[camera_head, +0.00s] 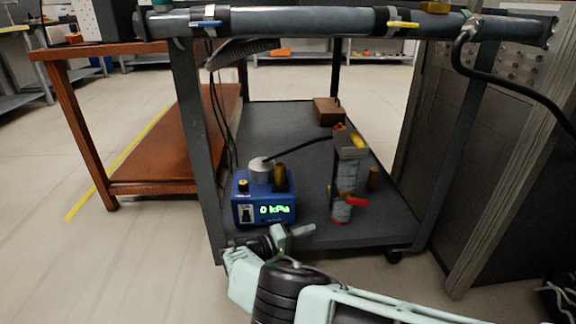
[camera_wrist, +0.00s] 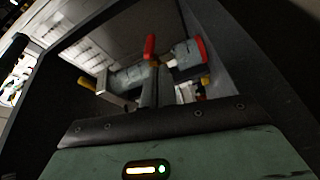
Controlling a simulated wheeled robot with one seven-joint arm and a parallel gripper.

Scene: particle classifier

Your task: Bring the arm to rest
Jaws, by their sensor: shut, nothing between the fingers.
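My gripper (camera_head: 306,230) is at the near edge of the cart's lower shelf (camera_head: 290,130) in the head view, in front of the blue device and apart from the valve pipe. It is shut and empty. My pale green and black arm reaches to it from the lower right. In the wrist view the green gripper body with a lit strip fills the bottom, and the fingers are dark and hard to make out.
A blue device (camera_head: 263,209) reading "0 kPa" and a valve pipe with a red handle (camera_head: 355,201) stand on the shelf. The wrist view shows a red handle (camera_wrist: 150,47) and a yellow handle (camera_wrist: 87,84). A brown table (camera_head: 150,175) stands left, a grey cabinet (camera_head: 480,150) right.

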